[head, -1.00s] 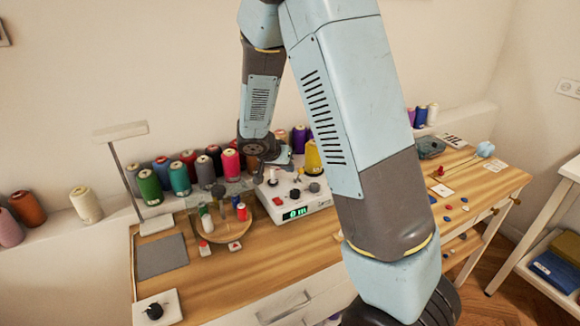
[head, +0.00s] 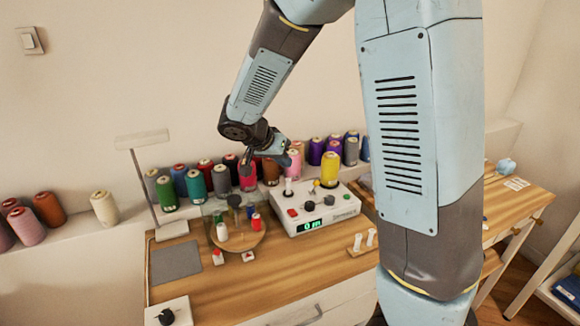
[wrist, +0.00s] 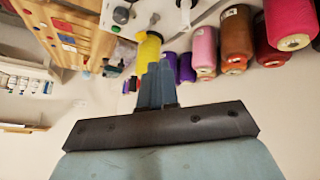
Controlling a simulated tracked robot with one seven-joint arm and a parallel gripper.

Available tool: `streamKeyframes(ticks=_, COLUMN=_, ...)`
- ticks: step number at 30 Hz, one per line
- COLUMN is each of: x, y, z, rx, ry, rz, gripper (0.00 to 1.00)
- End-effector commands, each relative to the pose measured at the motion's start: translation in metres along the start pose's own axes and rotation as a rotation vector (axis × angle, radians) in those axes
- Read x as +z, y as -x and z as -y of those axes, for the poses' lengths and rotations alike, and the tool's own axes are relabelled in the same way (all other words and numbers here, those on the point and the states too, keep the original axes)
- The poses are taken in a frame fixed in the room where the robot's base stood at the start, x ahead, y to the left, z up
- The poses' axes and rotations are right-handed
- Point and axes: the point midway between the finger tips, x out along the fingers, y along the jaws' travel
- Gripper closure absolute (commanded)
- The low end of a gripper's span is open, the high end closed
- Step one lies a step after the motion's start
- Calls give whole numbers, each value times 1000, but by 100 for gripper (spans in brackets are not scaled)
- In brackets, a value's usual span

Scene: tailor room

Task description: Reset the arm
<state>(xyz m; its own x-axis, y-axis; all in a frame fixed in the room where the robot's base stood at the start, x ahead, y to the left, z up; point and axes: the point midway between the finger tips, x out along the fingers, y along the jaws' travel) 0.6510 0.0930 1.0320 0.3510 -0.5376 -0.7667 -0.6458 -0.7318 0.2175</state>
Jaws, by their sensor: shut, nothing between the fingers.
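My arm rises at the right of the head view and bends down toward the back of the wooden table (head: 215,291). The yellow spool (wrist: 148,50) appears behind the fingertips there. My gripper touches nothing that I can see.
A white device (head: 318,212) with a green display holds a yellow spool (head: 330,169). A round wooden tray (head: 245,241) with small spools stands left of it. A lamp (head: 142,140) stands at the left. Many spools line the back shelf. Open air surrounds my gripper.

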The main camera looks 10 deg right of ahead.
Motion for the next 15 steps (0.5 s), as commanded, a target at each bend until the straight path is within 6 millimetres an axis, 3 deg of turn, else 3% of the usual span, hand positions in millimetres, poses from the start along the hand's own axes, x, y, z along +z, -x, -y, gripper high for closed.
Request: streamKeyframes(ticks=15, x=-1, y=7, z=-3, rx=-1, ry=1, rz=5, gripper=100)
